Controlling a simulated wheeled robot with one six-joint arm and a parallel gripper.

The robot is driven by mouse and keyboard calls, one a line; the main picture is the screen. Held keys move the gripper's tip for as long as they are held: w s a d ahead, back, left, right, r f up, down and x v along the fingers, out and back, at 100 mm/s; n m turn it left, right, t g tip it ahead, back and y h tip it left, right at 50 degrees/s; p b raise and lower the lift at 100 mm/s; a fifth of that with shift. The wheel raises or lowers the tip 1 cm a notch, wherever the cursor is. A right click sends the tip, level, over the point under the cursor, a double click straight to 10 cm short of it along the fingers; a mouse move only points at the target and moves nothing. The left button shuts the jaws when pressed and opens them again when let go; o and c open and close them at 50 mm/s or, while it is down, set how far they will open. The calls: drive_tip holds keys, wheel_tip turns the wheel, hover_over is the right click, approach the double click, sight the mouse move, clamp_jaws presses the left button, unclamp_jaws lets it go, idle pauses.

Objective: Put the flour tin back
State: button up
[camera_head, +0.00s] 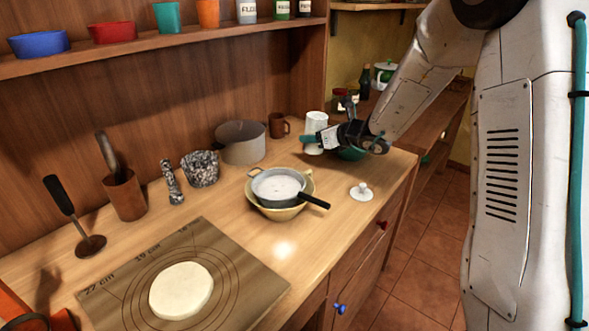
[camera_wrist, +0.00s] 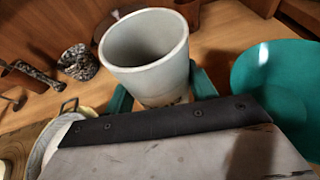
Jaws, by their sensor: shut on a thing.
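My gripper (camera_head: 312,139) is at the back right of the counter, its teal fingers shut around a white open-topped tin (camera_head: 316,120). In the wrist view the tin (camera_wrist: 147,58) is upright or nearly so, with a finger on either side. Dark marks low on its side are mostly hidden by my gripper, so I cannot read them. I cannot tell whether its base touches the counter. A grey-white container (camera_head: 247,11) on the upper shelf (camera_head: 180,40) has a label that seems to read FLOUR; the frame cuts off its top.
Beside my gripper is a teal bowl (camera_wrist: 275,90). A brown mug (camera_head: 278,125), grey pot (camera_head: 241,142), yellow bowl with a pan (camera_head: 277,184) and white lid (camera_head: 361,192) stand nearby. Bowls, cups and labelled jars line the shelf. Dough (camera_head: 181,290) lies in front.

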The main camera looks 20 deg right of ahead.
sight(307, 127)
drive_tip(key=shift+w+a+r+n+g+y, duration=0.4)
drive_tip(key=shift+w+a+r+n, duration=0.4)
drive_tip(key=shift+w+a+r, duration=0.25)
drive_tip(key=f, duration=0.5)
drive_tip(key=shift+w+f, duration=0.2)
drive_tip(key=shift+f, duration=2.2)
drive_tip(key=shift+f, duration=0.15)
drive_tip(key=o, duration=1.2)
